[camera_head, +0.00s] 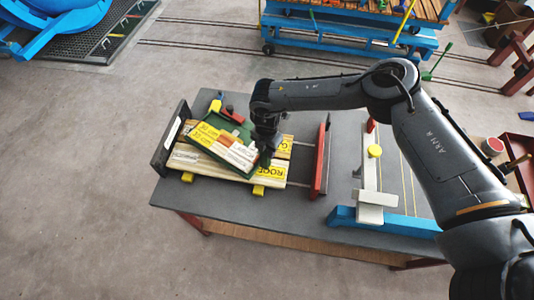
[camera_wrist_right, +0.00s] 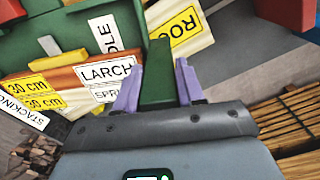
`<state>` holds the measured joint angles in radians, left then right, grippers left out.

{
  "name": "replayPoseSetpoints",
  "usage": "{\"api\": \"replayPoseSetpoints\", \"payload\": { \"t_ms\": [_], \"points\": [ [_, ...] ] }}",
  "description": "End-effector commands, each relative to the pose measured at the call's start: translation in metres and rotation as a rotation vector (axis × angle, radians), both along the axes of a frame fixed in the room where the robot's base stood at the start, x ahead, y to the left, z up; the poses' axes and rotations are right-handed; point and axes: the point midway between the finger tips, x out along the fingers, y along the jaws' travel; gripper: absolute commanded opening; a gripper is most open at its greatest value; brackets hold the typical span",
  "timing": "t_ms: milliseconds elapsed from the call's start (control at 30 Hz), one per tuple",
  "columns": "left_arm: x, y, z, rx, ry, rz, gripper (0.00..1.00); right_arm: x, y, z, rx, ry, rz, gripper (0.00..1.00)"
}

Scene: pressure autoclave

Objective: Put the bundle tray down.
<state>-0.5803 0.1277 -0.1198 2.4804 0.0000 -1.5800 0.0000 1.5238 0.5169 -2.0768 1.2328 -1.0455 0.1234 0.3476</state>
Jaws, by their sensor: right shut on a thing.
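The bundle tray, a green tray (camera_head: 209,117), is over pale boards on the table and turned at an angle to them. My right gripper (camera_head: 264,150) is at the tray's right end. In the right wrist view, my right gripper's purple fingers (camera_wrist_right: 158,88) are shut on a green upright handle (camera_wrist_right: 158,60) of the tray. Labels reading "LARCH" and "30 cm" show beside it. I cannot tell whether the tray touches the boards. My left gripper is not in view.
The boards (camera_head: 215,167) rest on yellow blocks (camera_head: 258,190) between a black end plate (camera_head: 170,140) and a red plate (camera_head: 320,160). A white and blue fixture (camera_head: 376,208) stands to the right on the grey table (camera_head: 225,203). A blue cart (camera_head: 340,40) stands behind.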

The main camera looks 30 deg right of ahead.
Motion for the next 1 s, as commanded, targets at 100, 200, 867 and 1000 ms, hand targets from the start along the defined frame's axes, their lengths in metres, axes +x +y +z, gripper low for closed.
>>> {"api": "replayPoseSetpoints", "payload": {
  "t_ms": [100, 200, 867, 1000],
  "points": [
    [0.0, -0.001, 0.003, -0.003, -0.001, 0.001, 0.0, 0.001, 0.0, -0.011, 0.001, -0.002, 0.0, 0.0],
    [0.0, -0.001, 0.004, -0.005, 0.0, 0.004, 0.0, 0.001, 0.0, -0.023, 0.0, -0.001, 0.0, 0.0],
    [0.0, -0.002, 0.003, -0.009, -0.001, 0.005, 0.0, -0.001, -0.001, -0.039, -0.001, 0.002, 0.0, 0.47],
    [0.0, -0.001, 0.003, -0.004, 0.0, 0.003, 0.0, -0.001, -0.001, -0.039, -0.001, 0.002, 0.0, 0.64]
  ]
}}
